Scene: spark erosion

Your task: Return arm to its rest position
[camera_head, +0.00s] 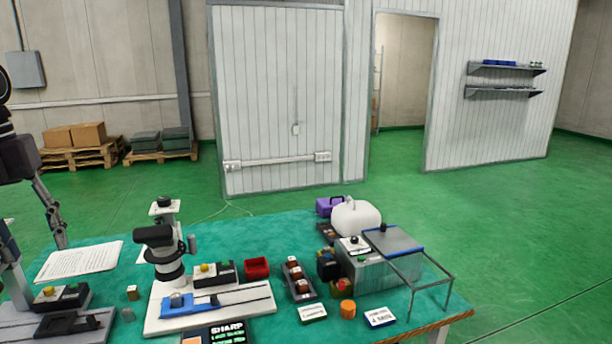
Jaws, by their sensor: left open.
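My left gripper (57,232) hangs at the left edge of the picture, pointing down, with its dark wrist above it. It is open, and I see nothing between its fingers. It appears over the left end of the green-topped table (230,232), near a printed sheet (80,261); I cannot tell its exact height above the top. My right gripper is outside the picture.
A white and black machine (168,262) stands on a base with a blue clamp (177,303). Another device (60,298) is at lower left. A red bin (257,268), a tray (299,280), a grey tank (375,272) and a white canister (357,218) crowd the right.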

